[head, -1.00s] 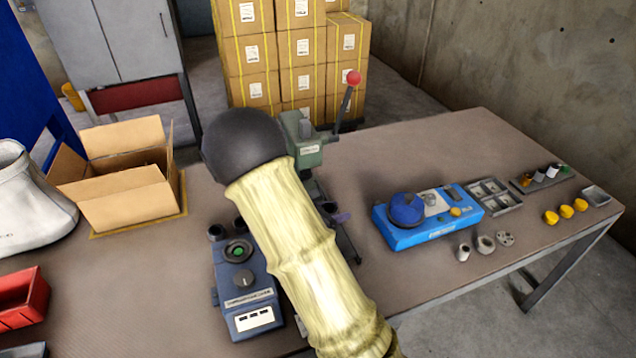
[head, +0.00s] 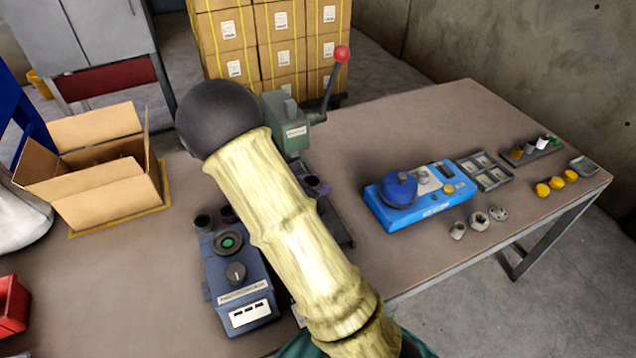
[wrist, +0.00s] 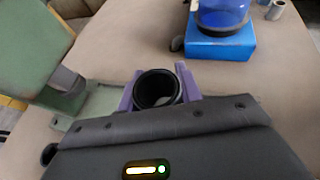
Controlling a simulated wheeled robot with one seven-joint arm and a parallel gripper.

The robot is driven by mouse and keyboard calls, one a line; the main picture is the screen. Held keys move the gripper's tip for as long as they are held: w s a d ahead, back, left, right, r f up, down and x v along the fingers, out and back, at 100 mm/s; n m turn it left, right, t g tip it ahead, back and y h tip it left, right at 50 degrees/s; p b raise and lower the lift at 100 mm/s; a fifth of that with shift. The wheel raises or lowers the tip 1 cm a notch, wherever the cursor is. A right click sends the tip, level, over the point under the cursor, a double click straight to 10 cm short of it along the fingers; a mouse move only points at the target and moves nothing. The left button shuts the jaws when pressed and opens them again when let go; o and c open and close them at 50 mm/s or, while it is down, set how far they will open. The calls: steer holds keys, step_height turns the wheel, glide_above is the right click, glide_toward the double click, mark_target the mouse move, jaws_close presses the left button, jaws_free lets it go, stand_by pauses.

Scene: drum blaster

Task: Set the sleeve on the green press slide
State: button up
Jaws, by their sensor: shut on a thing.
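My gripper (wrist: 160,90) has purple fingers, shut on a dark, hollow sleeve (wrist: 158,102) whose open top faces the wrist camera. In the wrist view the press (wrist: 45,60) is at the left. A flat green part (wrist: 100,104) at its foot, perhaps the slide, lies left of the sleeve. I cannot tell the height of the sleeve above it.
A blue-grey control box (head: 238,275) with dark cups stands left of my arm. A blue machine (head: 420,195) stands to the right, with small metal parts in front. An open carton (head: 110,190) is at left. Table between press and blue machine looks clear.

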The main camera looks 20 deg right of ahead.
steer(key=shift+w+d+f+b, duration=0.1)
steer(key=shift+w+f+b, duration=0.05)
steer(key=shift+f+b, duration=2.05)
steer(key=shift+f, duration=0.65)
steer(key=shift+f, duration=0.1)
steer(key=shift+d, duration=0.1)
steer(key=o, duration=0.8)
steer(key=shift+o, duration=0.2)
steer(key=shift+a, duration=0.25)
steer(key=shift+p+v, duration=0.6)
steer(key=shift+v, duration=0.25)
steer(key=p+v, duration=0.4)
steer(key=v, duration=0.5)
steer(key=shift+p, duration=0.3)
